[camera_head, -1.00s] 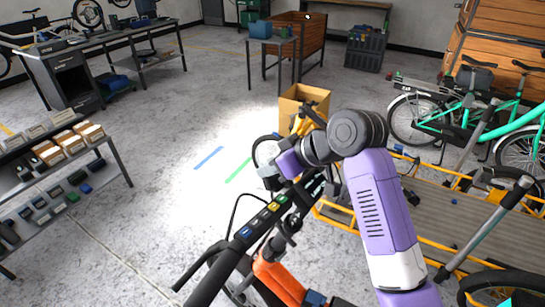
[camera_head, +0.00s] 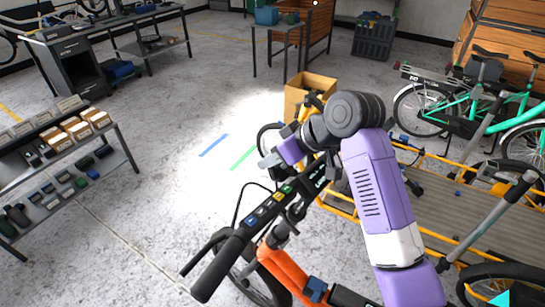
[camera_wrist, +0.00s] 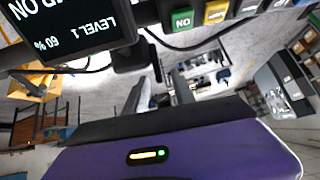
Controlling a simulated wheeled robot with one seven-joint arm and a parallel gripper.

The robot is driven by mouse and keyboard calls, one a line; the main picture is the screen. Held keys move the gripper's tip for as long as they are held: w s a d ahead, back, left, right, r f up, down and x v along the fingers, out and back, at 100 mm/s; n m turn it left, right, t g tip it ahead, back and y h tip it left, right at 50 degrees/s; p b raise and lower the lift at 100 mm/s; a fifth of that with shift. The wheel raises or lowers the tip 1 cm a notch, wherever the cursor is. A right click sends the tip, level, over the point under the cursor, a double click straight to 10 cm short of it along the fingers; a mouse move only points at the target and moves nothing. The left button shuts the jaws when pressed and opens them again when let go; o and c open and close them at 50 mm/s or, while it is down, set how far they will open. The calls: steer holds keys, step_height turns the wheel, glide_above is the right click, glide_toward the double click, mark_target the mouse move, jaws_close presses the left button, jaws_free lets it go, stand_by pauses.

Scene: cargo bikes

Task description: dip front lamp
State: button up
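The bike's black handlebar (camera_head: 232,243) carries a row of coloured buttons (camera_head: 271,207). In the wrist view the display (camera_wrist: 62,28) appears upside down and reads "LEVEL 1", "60 %" and "ON"; part of its text is cut off. The buttons show there too, including a green one marked "NO" (camera_wrist: 182,19). My gripper (camera_head: 268,160) is beyond the handlebar's far end. Its two grey fingers (camera_wrist: 168,88) stand slightly apart with nothing seen between them. I cannot make out the lamp itself. A bright pool of light (camera_head: 215,165) lies on the floor.
Blue tape (camera_head: 213,145) and green tape (camera_head: 243,158) mark the floor inside the bright patch. A cardboard box (camera_head: 309,90) stands beyond my wrist. A yellow-framed cargo bed (camera_head: 440,210) and a green bike (camera_head: 470,105) fill the right. A shelf rack (camera_head: 70,160) stands left.

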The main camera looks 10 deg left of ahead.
steer(key=b+v, duration=0.1)
steer(key=v, duration=0.6)
steer(key=shift+d+r, duration=0.2)
steer(key=shift+r, duration=0.05)
